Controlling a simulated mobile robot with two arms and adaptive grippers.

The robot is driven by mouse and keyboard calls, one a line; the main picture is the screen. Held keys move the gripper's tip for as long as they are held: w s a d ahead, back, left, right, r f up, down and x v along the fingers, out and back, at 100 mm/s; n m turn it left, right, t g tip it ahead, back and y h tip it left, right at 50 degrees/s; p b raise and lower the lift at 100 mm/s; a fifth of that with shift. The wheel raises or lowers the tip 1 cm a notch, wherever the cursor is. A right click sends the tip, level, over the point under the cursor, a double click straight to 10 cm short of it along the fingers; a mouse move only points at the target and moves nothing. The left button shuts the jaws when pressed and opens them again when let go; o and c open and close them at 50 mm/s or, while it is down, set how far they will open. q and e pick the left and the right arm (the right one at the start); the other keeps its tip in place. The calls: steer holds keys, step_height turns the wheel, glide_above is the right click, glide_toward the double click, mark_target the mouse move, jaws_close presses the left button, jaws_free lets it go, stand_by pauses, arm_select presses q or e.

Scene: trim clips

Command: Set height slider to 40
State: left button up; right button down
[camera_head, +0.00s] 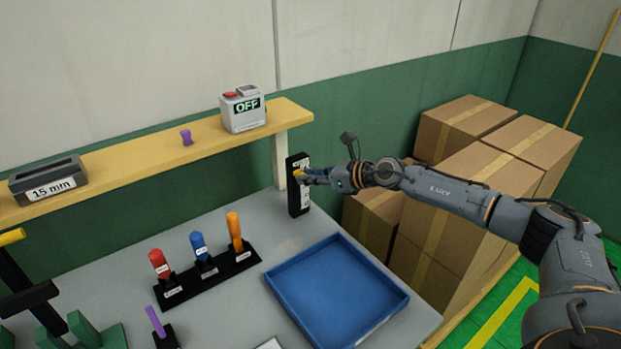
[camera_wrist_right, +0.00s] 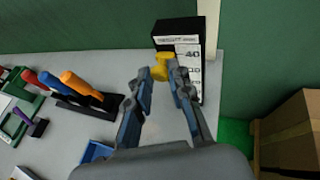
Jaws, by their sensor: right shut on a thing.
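The height slider (camera_head: 293,200) is an upright black block with a white scale at the back right of the grey table. Its yellow knob (camera_head: 297,172) sits in the upper part. In the right wrist view the slider (camera_wrist_right: 176,27) shows a scale with 40 as its top readable number, and the yellow knob (camera_wrist_right: 164,58) is near that mark; the exact reading cannot be told. My right gripper (camera_head: 306,177) is shut on the knob, its fingers on either side of it in the wrist view (camera_wrist_right: 161,74). My left gripper is not in view.
A blue tray (camera_head: 392,303) lies in front of the slider. A black rack (camera_head: 215,277) holds red, blue and orange handled tools. A shelf (camera_head: 150,155) above carries an OFF box (camera_head: 242,112) and a 15 mm block (camera_head: 48,181). Cardboard boxes (camera_head: 465,180) stand at the right.

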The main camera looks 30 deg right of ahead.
steer(key=shift+w+r, duration=0.1)
steer(key=shift+r, duration=0.2)
steer(key=c, duration=1.2)
jaws_free()
steer(key=shift+f, duration=0.1)
steer(key=shift+v, duration=6)
steer(key=shift+a, duration=0.15)
